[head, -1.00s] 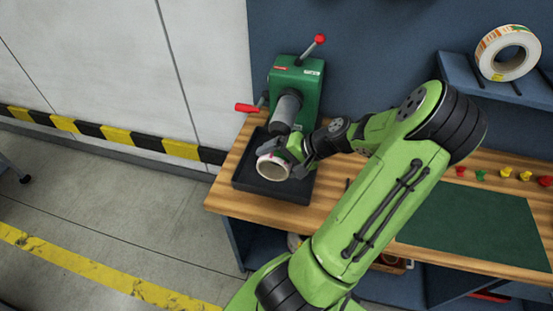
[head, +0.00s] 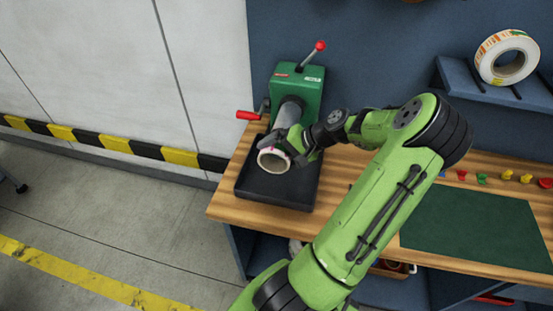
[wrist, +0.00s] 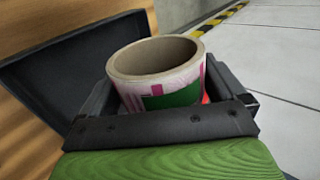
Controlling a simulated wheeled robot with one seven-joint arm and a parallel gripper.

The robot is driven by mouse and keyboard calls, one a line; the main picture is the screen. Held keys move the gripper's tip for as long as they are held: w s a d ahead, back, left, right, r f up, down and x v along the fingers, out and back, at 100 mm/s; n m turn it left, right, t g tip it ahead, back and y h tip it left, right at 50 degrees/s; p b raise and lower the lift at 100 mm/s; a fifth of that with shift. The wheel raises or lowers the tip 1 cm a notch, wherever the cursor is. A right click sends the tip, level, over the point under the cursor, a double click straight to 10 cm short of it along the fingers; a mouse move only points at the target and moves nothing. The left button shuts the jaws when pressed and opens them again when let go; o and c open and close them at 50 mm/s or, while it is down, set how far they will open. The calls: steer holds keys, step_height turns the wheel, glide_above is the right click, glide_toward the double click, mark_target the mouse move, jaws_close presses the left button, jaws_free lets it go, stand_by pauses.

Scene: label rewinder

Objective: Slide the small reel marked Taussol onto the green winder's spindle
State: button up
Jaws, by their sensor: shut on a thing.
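A small reel (head: 272,161) with a pale cardboard core is held in my gripper (head: 286,148), which is shut on it. In the wrist view the reel (wrist: 158,82) sits between the two jaws and shows a white, pink and green label; no name can be read. The green winder (head: 299,87) stands at the back of the bench. Its grey spindle (head: 289,112) points toward the front, and the reel is just in front of its end. Whether the reel's hole meets the spindle tip cannot be told, as the gripper covers that part.
A black tray (head: 272,188) lies on the wooden bench below the reel. The winder has a red-handled crank (head: 248,115) at left and a red-knobbed lever (head: 319,46) on top. A larger reel (head: 507,57) stands on a blue rack at right. A green mat (head: 470,231) lies at right.

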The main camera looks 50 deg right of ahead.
mark_target(298, 110)
steer(key=shift+w+d, duration=0.45)
steer(key=shift+d, duration=0.55)
steer(key=shift+w+d, duration=0.4)
steer(key=shift+d, duration=0.55)
steer(key=shift+w+d, duration=0.45)
steer(key=shift+d, duration=0.55)
steer(key=shift+w+d+p, duration=0.75)
steer(key=shift+d+p, duration=0.1)
steer(key=shift+d, duration=0.9)
steer(key=shift+w+d+p, duration=0.75)
steer(key=shift+d+p, duration=0.15)
steer(key=shift+d, duration=0.85)
steer(key=shift+w+d+p, duration=0.75)
steer(key=shift+d+p, duration=0.1)
steer(key=shift+d, duration=0.9)
steer(key=o, duration=0.6)
steer(key=shift+o, duration=0.2)
steer(key=shift+p+v, duration=1.95)
steer(key=shift+v, duration=1.65)
steer(key=shift+f, duration=0.1)
